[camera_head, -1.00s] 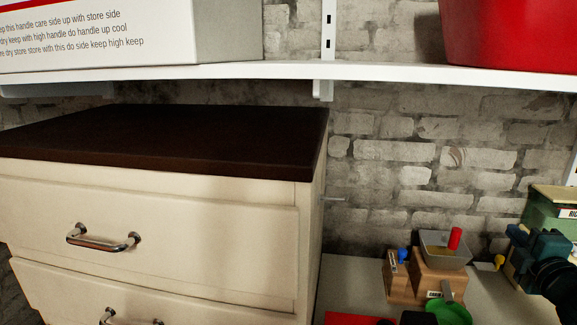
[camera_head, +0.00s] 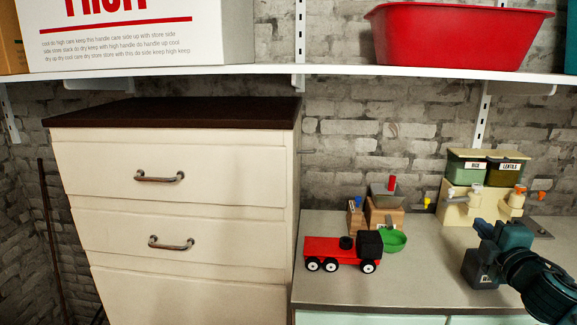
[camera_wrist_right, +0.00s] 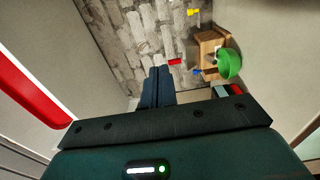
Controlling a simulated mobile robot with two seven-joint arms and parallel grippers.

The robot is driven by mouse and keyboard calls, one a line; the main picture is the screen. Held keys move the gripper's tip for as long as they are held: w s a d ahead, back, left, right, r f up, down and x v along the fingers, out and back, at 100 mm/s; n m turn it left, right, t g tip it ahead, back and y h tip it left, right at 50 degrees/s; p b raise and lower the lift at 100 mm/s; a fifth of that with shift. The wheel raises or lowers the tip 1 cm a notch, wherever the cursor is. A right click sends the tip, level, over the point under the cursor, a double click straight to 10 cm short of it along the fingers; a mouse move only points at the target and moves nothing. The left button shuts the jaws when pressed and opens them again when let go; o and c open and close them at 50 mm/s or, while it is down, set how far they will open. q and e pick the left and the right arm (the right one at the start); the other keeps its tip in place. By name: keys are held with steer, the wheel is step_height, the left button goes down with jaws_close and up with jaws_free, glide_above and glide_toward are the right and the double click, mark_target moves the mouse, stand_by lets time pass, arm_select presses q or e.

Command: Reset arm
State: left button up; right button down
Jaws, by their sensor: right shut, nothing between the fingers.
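My right gripper (camera_head: 484,232) is at the right of the head view, above the grey counter, its arm coming in from the lower right. In the right wrist view its dark blue fingers (camera_wrist_right: 157,88) lie together with nothing between them. It is apart from the toy truck and the wooden grinder. My left gripper is in neither view.
A white drawer cabinet (camera_head: 125,190) with a dark top stands at left. A grey counter (camera_head: 400,285) holds a red toy truck (camera_head: 333,252), a wooden grinder (camera_head: 385,212), a green bowl (camera_head: 392,240) and labelled dispensers (camera_head: 462,205). A white shelf (camera_head: 300,72) above carries a red tub (camera_head: 450,38).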

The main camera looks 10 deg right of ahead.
steer(key=s+a+f+m+g+y, duration=0.1)
steer(key=s+a+f+m+g, duration=0.2)
steer(key=f, duration=0.5)
steer(key=s+a+f+m+y, duration=0.1)
steer(key=s+a+f, duration=0.1)
steer(key=a+f, duration=0.5)
steer(key=s+a+f+m+g+y, duration=0.1)
steer(key=s+a+f+m+g, duration=0.15)
steer(key=f, duration=0.75)
steer(key=s+a+f+m+g+y, duration=0.1)
steer(key=s+a+f, duration=0.4)
steer(key=a, duration=0.6)
steer(key=s+a+f+m+g+y, duration=0.1)
steer(key=s+a+f+m+y, duration=0.2)
steer(key=s+a, duration=0.4)
steer(key=a+f+m, duration=0.1)
steer(key=a+f, duration=0.1)
steer(key=a, duration=0.3)
steer(key=shift+a+f+y, duration=0.15)
steer(key=shift+a+y, duration=0.05)
steer(key=shift+y, duration=0.2)
steer(key=shift+m, duration=0.25)
